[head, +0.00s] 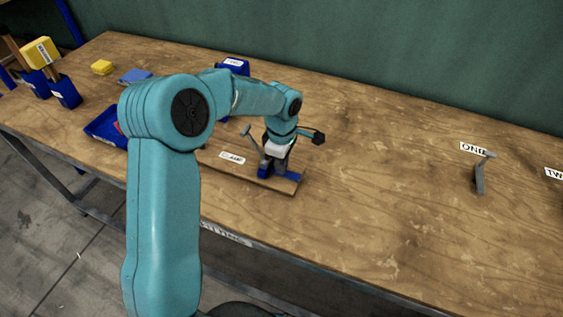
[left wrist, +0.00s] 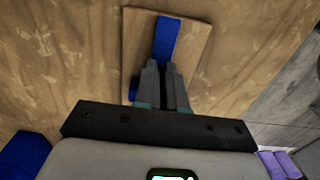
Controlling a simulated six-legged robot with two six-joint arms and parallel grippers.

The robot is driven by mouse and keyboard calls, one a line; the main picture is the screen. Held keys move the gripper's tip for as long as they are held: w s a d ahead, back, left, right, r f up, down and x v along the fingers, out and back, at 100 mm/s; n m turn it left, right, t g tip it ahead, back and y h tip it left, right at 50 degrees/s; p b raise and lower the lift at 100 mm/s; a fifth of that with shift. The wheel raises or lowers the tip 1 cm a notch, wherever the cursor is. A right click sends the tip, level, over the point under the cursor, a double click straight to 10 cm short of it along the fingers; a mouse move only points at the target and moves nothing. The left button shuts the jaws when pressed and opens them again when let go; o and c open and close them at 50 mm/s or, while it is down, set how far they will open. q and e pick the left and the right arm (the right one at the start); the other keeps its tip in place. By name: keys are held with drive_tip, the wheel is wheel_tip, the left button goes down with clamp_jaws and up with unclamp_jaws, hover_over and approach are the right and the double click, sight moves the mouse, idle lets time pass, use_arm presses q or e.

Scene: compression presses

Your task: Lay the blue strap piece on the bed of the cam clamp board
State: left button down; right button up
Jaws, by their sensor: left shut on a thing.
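The cam clamp board (head: 283,187) is a flat wooden plate near the front middle of the bench, with a grey lever (head: 250,135) at its left. My left gripper (head: 274,166) is low over the board, pointing down, and is shut on the blue strap piece (head: 290,176). In the left wrist view the strap (left wrist: 168,38) runs out from the closed fingers (left wrist: 165,85) along the board (left wrist: 195,45). The fingers hide its middle. I cannot tell whether the strap touches the board. My right gripper is not in view.
A blue tray (head: 103,128) lies left of the board, partly behind my arm. Yellow block (head: 102,67), blue flat piece (head: 135,75) and blue bins (head: 66,92) stand at the far left. A grey lever (head: 479,178) stands by the label ONE.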

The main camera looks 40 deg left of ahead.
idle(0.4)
use_arm(q)
drive_tip(key=c, duration=1.1)
unclamp_jaws()
drive_tip(key=shift+c, duration=0.2)
wheel_tip(320, 180, up, 16)
drive_tip(key=shift+r, duration=0.15)
